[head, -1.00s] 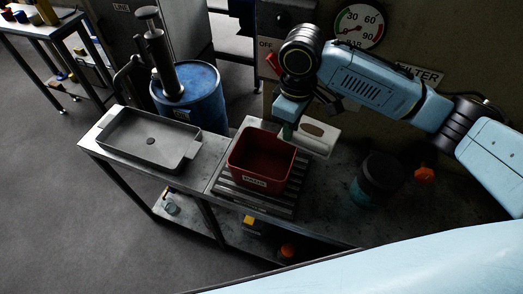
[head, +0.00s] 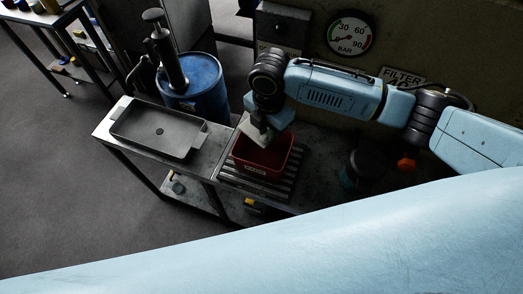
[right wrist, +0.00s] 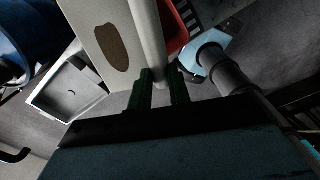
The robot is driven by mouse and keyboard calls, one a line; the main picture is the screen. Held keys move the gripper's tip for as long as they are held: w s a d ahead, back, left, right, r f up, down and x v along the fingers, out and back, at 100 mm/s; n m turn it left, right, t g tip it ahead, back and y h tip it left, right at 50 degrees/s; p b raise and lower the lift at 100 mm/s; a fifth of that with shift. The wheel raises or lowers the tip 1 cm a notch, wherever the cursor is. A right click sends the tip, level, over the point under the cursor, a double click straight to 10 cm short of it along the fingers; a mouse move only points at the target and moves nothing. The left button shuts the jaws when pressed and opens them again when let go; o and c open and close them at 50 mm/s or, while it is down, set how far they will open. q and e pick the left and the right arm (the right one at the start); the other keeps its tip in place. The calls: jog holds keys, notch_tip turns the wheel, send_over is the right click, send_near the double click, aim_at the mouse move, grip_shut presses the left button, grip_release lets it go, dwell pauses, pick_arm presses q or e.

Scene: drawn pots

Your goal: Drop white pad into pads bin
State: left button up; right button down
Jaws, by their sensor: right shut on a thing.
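My right gripper (head: 265,119) is shut on the white pad (head: 254,132) and holds it over the left back part of the red bin (head: 272,168). The bin has a small pale label on its front, too small to read. In the right wrist view the pad (right wrist: 104,32) is pale with a brown oval patch, and its edge is at the dark green fingers (right wrist: 161,72). Part of the bin (right wrist: 174,28) shows beyond the pad there. In the head view the pad and hand hide part of the bin's inside. My left gripper is not in view.
The bin stands on a slatted rack (head: 236,182) on the bench. A grey tray (head: 150,126) lies to the left, with a blue drum (head: 201,82) behind. A gauge (head: 349,33) is on the back wall.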

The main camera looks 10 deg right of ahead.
notch_tip(320, 180, down, 4)
jog(key=b, duration=0.2)
jog(key=shift+f+b, duration=0.1)
jog(key=shift+b, duration=0.25)
jog(key=shift+f+b, duration=0.35)
jog(key=shift+r, duration=0.1)
jog(key=c, duration=1.2)
grip_release()
jog(key=shift+c, duration=0.2)
jog(key=shift+r, duration=0.1)
notch_tip(320, 180, up, 13)
jog(key=shift+b, duration=0.3)
